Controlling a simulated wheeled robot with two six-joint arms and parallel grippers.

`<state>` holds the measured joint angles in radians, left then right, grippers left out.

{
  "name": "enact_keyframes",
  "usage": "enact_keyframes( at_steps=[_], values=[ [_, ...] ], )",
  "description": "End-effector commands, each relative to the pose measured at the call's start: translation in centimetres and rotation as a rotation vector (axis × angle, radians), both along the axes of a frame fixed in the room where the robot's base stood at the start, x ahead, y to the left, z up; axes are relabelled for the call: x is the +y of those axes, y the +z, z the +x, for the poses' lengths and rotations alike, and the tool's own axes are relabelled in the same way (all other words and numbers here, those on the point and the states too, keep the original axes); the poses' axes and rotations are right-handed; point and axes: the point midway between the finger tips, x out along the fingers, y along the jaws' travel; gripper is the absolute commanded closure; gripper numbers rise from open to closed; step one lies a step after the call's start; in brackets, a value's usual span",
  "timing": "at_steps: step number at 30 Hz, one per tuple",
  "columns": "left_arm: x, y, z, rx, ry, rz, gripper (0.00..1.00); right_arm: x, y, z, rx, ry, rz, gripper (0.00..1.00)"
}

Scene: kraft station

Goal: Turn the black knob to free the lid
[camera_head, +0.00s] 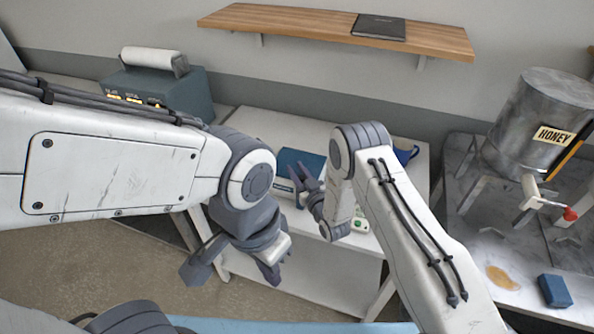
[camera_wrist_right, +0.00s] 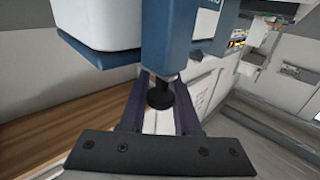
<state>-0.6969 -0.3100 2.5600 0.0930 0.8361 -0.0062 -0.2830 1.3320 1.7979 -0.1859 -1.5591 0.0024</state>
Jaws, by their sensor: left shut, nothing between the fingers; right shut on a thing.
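The black knob (camera_wrist_right: 160,97) shows in the right wrist view at the end of a short blue post (camera_wrist_right: 163,55), beside a white and blue body (camera_wrist_right: 108,25). My right gripper (camera_wrist_right: 162,112) has its fingers on both sides of the knob and is shut on it. In the head view my right gripper (camera_head: 306,186) is at a blue-topped device (camera_head: 300,160) on the white table; the knob is hidden there. The lid cannot be made out for certain. My left gripper (camera_head: 234,272) is shut and empty, in front of the table.
The white table (camera_head: 265,125) also holds a blue mug (camera_head: 405,152) and a small panel with green buttons (camera_head: 360,220). A blue-grey machine (camera_head: 180,92) stands at left. A honey tank (camera_head: 535,125) and a blue sponge (camera_head: 554,291) are at right. A wooden shelf (camera_head: 300,25) hangs behind.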

Motion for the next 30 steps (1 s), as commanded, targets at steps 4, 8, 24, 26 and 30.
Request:
enact_keyframes(
  at_steps=[4, 8, 24, 26, 30],
  values=[
    [0.0, -0.4, 0.0, 0.000, 0.000, 0.000, 1.00, 0.0, -0.1, 0.0, 0.000, -0.022, 0.000, 1.00],
    [0.0, -1.2, 0.0, 0.000, 0.001, 0.000, 1.00, -0.1, -0.2, 0.0, -0.001, -0.074, 0.000, 1.00],
    [0.0, -7.5, 0.0, 0.001, 0.009, 0.000, 1.00, -1.2, -0.6, 0.2, -0.003, -0.527, 0.003, 1.00],
    [0.0, -8.3, 0.0, 0.001, 0.009, 0.000, 1.00, -1.4, -0.6, 0.2, -0.003, -0.586, 0.005, 1.00],
    [0.0, -10.1, 0.0, 0.001, 0.008, 0.000, 1.00, -1.8, -0.6, 0.2, -0.002, -0.719, 0.005, 1.00]
  ],
)
